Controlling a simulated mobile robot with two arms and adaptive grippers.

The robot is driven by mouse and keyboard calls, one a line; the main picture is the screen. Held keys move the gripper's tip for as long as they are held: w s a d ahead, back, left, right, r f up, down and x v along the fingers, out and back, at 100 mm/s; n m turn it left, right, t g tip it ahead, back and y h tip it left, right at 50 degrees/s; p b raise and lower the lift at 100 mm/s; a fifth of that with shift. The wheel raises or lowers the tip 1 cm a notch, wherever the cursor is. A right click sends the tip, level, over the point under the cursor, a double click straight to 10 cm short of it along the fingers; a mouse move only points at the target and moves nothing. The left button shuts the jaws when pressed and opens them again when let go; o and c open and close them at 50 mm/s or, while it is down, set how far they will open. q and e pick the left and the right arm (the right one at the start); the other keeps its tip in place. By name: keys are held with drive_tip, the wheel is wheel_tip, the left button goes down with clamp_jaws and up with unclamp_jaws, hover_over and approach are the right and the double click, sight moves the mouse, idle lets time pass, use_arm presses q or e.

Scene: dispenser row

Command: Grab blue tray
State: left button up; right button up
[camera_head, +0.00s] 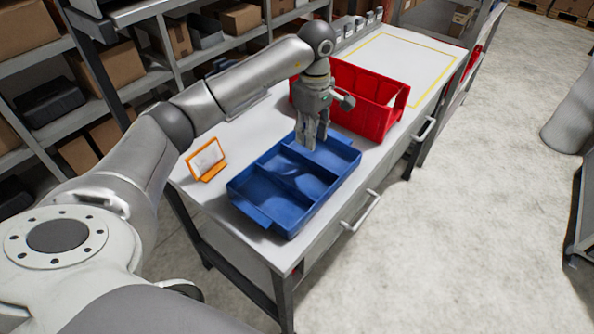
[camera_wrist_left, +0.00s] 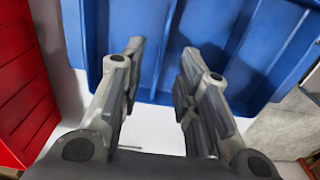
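The blue tray (camera_head: 285,205) lies on the white table, with dividers splitting it into compartments. It also fills the upper part of the left wrist view (camera_wrist_left: 240,40). My left gripper (camera_head: 311,146) points down at the tray's far end, next to the red crate. In the left wrist view its two fingers (camera_wrist_left: 164,62) are apart with a gap between them, and their tips overlap the tray's end. I cannot tell whether they touch it. My right gripper is not in view.
A red crate (camera_head: 362,108) stands on the table (camera_head: 210,205) just beyond the tray. An orange-framed sign (camera_head: 207,160) stands left of the tray. Shelves with boxes (camera_head: 110,66) line the left. The floor at right (camera_head: 470,200) is open.

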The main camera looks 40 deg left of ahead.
sight(308, 158)
use_arm(q)
wheel_tip(308, 158, down, 3)
drive_tip(key=shift+s+f+p, duration=0.1)
drive_tip(key=shift+f+p, duration=0.5)
drive_tip(key=shift+p, duration=0.15)
drive_tip(key=f, duration=0.1)
drive_tip(key=f+p, duration=0.1)
drive_tip(key=f, duration=0.1)
drive_tip(key=shift+s+a+f, duration=0.1)
drive_tip(key=shift+s, duration=0.1)
drive_tip(key=shift+w+f, duration=0.1)
drive_tip(key=shift+f, duration=0.35)
clamp_jaws()
